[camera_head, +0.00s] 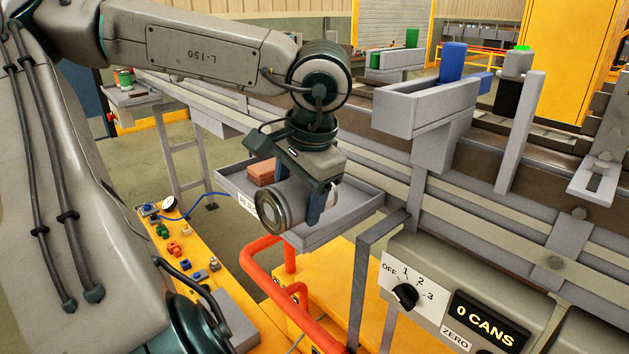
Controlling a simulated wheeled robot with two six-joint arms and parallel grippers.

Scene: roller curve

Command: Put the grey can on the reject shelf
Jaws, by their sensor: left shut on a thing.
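The grey can (275,211) lies on its side, its round end facing the lower left of the picture. My left gripper (316,207) is shut on it, with a blue finger showing at the can's right side. The can overlaps the grey reject shelf (346,214), a shallow tray whose label is partly hidden by the can. I cannot tell whether the can touches the shelf or is held above it. My right gripper is not in view.
Reddish-brown blocks (262,172) sit at the shelf's back left. A red-orange rail (262,277) stands below the shelf. A control box (478,300) with a dial and a "0 CANS" display is at lower right. The conveyor frame (480,215) runs behind and right.

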